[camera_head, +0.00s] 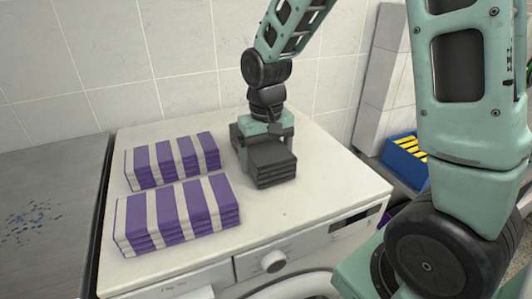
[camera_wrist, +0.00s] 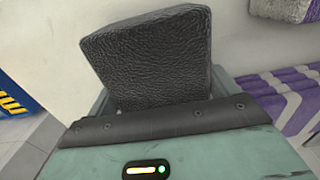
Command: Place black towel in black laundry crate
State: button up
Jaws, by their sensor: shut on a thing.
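The black towel (camera_head: 272,166) is a folded, layered dark block at the back right of the white washing machine top. My gripper (camera_head: 264,135) reaches down from behind and is shut on it. I cannot tell whether the towel touches the top or is just above it. In the wrist view the towel (camera_wrist: 150,62) stands out beyond the gripper's edge (camera_wrist: 165,118), its textured face filling the upper middle. No black laundry crate can be made out in either view.
Two purple-and-white striped towel stacks (camera_head: 172,160) (camera_head: 178,214) lie left of the black towel on the washing machine (camera_head: 300,220). A blue crate with yellow stripes (camera_head: 405,160) stands beyond its right edge. A tiled wall (camera_head: 140,60) closes the back. The front right top is clear.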

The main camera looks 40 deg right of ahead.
jog(key=shift+f, duration=0.1)
jog(key=o, duration=1)
